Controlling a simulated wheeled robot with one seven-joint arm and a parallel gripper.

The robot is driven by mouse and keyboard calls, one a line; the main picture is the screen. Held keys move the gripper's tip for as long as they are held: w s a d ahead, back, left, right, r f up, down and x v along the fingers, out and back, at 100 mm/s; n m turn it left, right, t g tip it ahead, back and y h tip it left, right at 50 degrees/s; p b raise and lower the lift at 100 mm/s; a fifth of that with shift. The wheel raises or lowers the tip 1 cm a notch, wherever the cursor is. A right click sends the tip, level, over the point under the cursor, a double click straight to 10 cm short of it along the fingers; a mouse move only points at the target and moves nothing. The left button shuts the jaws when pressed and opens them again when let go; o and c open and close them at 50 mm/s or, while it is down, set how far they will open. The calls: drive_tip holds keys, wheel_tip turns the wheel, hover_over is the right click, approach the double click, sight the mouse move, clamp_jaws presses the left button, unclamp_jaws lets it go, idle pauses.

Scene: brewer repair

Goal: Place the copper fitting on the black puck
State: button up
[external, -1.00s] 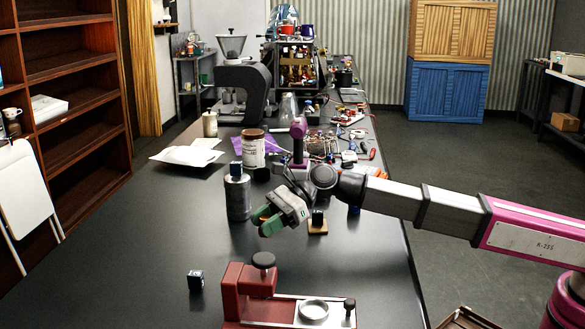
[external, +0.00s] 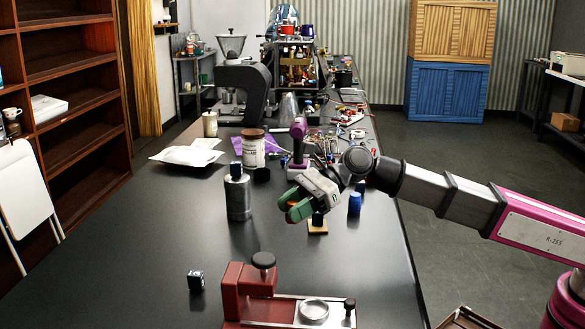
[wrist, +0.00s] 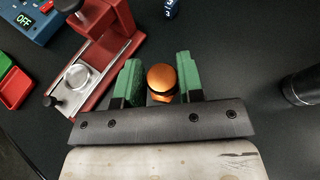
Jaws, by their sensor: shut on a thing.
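My gripper (external: 298,206), with green fingers, is held above the black table in the external view. In the wrist view its fingers (wrist: 158,82) are shut on the copper fitting (wrist: 161,78), a rounded orange-copper piece between them. A small dark block (external: 317,218) on a square wooden base (external: 317,228) stands just below and right of the fingers. A black round piece (external: 262,175) lies by the white jar with a brown lid; I cannot tell for sure which dark piece is the puck.
A red fixture (external: 250,285) with a round metal seat is in front. A small dark cube (external: 196,281) lies left of it. The left front table is clear.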

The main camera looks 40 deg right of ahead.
drive_tip(key=w+d+r+m+t, duration=0.1)
drive_tip(key=w+d, duration=0.3)
drive_tip(key=d, duration=0.3)
drive_tip(key=w+d+r+m+t+h, duration=0.1)
drive_tip(key=w+d, duration=0.3)
drive_tip(key=d, duration=0.4)
drive_tip(key=w+d+r+m+t, duration=0.1)
drive_tip(key=w+d, duration=0.3)
drive_tip(key=d, duration=0.3)
drive_tip(key=w+d+f, duration=0.2)
drive_tip(key=w, duration=0.1)
drive_tip(key=w+d+f, duration=0.2)
drive_tip(key=w, duration=0.1)
drive_tip(key=w+d+f, duration=0.2)
drive_tip(key=w, duration=0.1)
drive_tip(key=shift+w+d+f, duration=0.15)
drive_tip(key=shift+w+f, duration=0.2)
drive_tip(key=shift+w, duration=0.05)
drive_tip(key=shift+f, duration=2)
drive_tip(key=shift+f, duration=0.1)
drive_tip(key=o, duration=0.9)
drive_tip(key=shift+o, duration=0.2)
drive_tip(key=v, duration=1.2)
drive_tip(key=shift+s, duration=0.2)
